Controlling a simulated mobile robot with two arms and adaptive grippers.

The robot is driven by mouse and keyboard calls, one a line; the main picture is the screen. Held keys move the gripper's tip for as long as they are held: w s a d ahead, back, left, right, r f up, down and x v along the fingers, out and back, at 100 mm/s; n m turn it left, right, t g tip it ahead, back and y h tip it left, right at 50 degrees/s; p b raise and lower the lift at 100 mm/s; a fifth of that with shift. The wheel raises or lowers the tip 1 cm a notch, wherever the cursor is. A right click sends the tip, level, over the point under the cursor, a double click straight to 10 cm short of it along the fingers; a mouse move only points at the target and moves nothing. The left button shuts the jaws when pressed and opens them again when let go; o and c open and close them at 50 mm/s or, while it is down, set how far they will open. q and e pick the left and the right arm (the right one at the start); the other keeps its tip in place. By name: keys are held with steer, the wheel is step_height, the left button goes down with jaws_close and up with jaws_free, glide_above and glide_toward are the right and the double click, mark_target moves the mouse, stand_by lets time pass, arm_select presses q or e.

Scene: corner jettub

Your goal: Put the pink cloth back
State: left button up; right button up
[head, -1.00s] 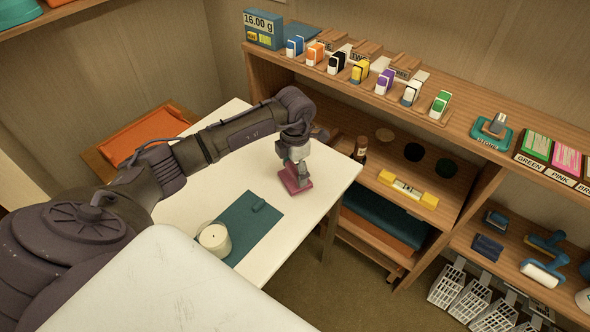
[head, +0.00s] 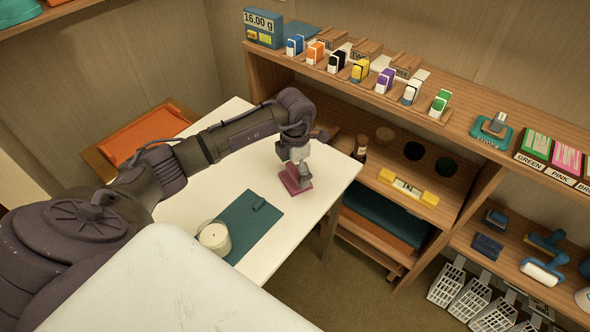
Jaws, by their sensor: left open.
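The pink cloth (head: 294,182) lies as a small dark pink folded piece on the white table, near its right edge. My left gripper (head: 299,176) points down right at the cloth, with its fingertips at or just over it. It is open; the fingers hide part of the cloth, and I cannot tell whether they touch it. A compartment labelled PINK (head: 568,162), with pink pieces in it, is at the right end of the shelf top, between the GREEN compartment (head: 537,147) and one cut off by the picture edge. My right gripper is not in view.
A teal mat (head: 238,228) with a small teal piece on it and a white cup (head: 215,238) are on the table's front part. A small dark bottle (head: 361,148) stands beyond the table's right edge. Several coloured blocks line the shelf top. An orange tray (head: 148,136) is behind my left arm.

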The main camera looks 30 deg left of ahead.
mark_target(295, 170)
arm_select(q)
step_height(295, 170, up, 12)
steer(key=b, duration=0.1)
stand_by(0.7)
